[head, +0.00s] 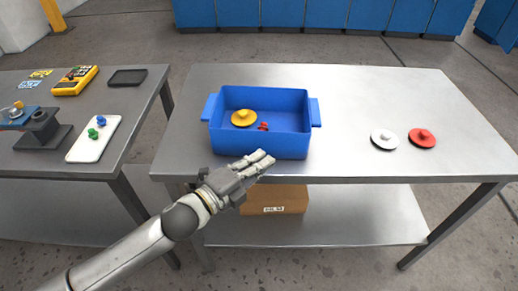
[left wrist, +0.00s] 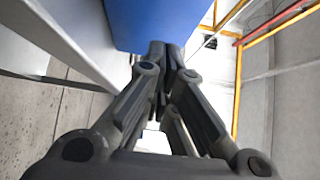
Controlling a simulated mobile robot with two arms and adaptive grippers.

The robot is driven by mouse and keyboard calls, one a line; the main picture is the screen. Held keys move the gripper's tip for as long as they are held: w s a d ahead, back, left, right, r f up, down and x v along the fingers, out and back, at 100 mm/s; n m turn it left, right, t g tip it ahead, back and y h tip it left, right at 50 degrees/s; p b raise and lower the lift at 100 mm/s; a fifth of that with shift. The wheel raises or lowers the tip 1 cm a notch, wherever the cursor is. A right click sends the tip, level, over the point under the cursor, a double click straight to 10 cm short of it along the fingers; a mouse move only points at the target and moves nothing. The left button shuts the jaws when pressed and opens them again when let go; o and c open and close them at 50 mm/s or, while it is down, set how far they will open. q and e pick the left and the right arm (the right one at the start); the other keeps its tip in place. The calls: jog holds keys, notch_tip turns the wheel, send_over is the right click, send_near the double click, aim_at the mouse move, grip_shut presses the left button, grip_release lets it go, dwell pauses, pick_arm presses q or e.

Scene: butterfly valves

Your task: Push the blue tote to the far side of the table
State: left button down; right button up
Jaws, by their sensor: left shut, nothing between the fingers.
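The blue tote (head: 260,139) stands upright on the steel table (head: 340,110), left of the table's middle and close to its front edge. A yellow disc with a knob (head: 243,118) and a small red piece (head: 263,127) lie inside it. My left gripper (head: 268,158) is shut and empty, at the tote's near wall. In the left wrist view the shut fingertips (left wrist: 166,48) are against or very close to the blue wall (left wrist: 170,22); I cannot tell whether they touch. My right gripper is not in view.
A white disc (head: 384,139) and a red disc (head: 422,138) lie on the table's right part. The table behind the tote is clear. A cardboard box (head: 274,199) sits on the lower shelf. A second table (head: 60,115) with tools stands at left.

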aim_at(273, 142)
pick_arm(q)
jog(key=shift+w+a, duration=0.15)
jog(key=shift+w, duration=1.45)
jog(key=shift+w, duration=0.1)
